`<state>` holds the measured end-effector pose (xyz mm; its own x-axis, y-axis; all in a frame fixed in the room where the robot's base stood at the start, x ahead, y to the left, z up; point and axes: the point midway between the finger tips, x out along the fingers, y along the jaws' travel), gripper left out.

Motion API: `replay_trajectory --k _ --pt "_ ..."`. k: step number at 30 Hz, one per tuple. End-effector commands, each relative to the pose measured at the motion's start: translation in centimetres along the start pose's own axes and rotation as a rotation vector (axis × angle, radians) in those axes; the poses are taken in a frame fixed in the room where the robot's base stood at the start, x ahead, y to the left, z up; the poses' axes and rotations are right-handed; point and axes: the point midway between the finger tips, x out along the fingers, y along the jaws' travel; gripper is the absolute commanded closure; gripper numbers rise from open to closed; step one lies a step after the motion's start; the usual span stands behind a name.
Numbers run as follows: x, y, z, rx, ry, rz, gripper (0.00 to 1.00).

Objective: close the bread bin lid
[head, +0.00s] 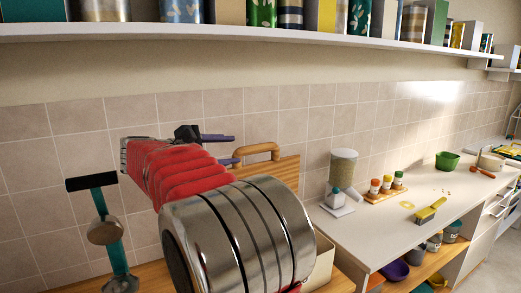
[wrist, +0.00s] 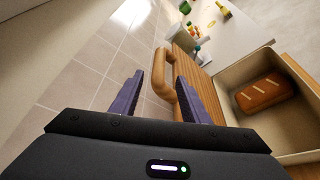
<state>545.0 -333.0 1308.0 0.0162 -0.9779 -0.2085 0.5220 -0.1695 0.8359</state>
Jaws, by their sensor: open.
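The bread bin (wrist: 240,85) is open in the wrist view, a pale box with a scored brown loaf (wrist: 267,96) inside. Its slatted wooden lid (wrist: 187,45) stands raised at the bin's wall side, and it also shows in the head view (head: 288,172). The lid's rounded wooden handle (wrist: 158,72) lies between the purple fingers of my gripper (wrist: 159,80) in the wrist view, with gaps on both sides. In the head view the open gripper (head: 228,149) is left of the handle (head: 258,150). My arm hides most of the bin there.
A shelf (head: 260,31) with tins and boxes runs above. To the right, the worktop (head: 385,222) holds a clear-topped dispenser (head: 343,168), a spice rack (head: 384,193), a yellow brush (head: 431,210) and a green tub (head: 447,160). A tiled wall (head: 75,160) stands behind.

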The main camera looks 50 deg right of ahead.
Motion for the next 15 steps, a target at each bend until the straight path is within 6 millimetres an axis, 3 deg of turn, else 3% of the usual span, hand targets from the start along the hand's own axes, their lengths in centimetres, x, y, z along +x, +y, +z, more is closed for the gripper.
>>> replay_trajectory --k 7,15 --pt "1.2 0.0 0.0 0.0 0.0 -0.001 0.58" --pt "4.9 -0.1 0.0 0.0 -0.002 -0.002 0.58"
